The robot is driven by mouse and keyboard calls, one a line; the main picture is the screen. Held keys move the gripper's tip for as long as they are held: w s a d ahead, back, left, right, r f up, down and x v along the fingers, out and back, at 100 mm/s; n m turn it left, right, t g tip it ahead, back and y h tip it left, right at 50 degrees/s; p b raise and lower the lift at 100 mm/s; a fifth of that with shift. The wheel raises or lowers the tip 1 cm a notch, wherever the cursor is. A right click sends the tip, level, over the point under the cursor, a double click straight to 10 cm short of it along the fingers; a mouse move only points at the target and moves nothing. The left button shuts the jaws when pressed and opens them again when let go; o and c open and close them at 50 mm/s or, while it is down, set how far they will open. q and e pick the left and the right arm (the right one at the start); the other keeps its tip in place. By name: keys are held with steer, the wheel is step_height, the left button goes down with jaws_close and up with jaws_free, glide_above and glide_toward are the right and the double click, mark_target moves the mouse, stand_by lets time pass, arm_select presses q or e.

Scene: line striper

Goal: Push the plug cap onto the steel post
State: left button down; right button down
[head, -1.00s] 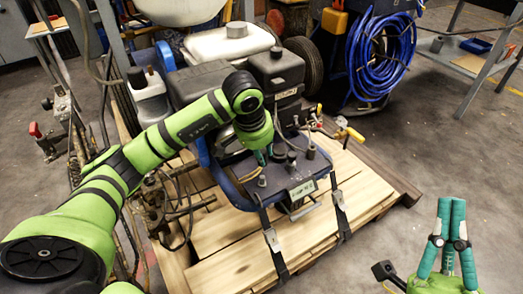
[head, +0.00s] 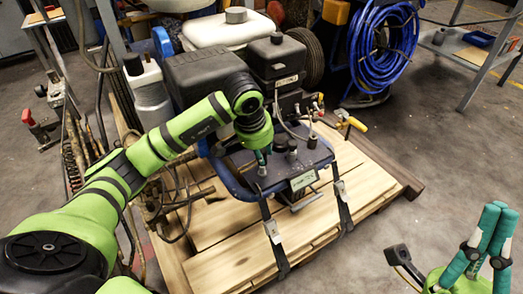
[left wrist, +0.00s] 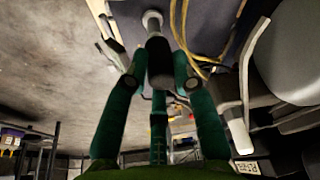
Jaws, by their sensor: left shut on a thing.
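My left gripper (head: 261,158) points down over the front of the machine's dark blue deck (head: 240,183). In the left wrist view its teal fingers (left wrist: 150,68) are shut on the dark, cylindrical plug cap (left wrist: 160,66). A pale steel post (left wrist: 152,20) stands beyond the cap, roughly in line with it. I cannot tell whether the cap touches the post. In the head view the fingers mostly hide the cap, and the post (head: 262,171) shows just below them. My right gripper (head: 499,212) is at the lower right, its fingertips together and empty, away from the machine.
Dark cylindrical fittings (head: 292,151) stand on the deck right of my left gripper. The black engine (head: 277,62) rises behind. Yellow cables (left wrist: 182,30) run near the fingers. Straps (head: 274,233) hold the machine on a wooden pallet (head: 225,236).

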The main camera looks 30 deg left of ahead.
stand_by(0.4)
arm_select(q)
steer(key=shift+g+p, duration=0.3)
steer(key=shift+p, duration=0.25)
stand_by(2.1)
steer(key=shift+s+b+x, duration=0.2)
steer(key=shift+b+x, duration=0.6)
steer(key=shift+x, duration=0.05)
steer(key=shift+s+b+x, duration=0.2)
steer(key=shift+b+x, duration=0.55)
steer(key=shift+x, duration=0.1)
stand_by(1.9)
steer(key=c, duration=0.6)
jaws_free()
steer(key=shift+f, duration=0.15)
steer(key=shift+c, duration=0.2)
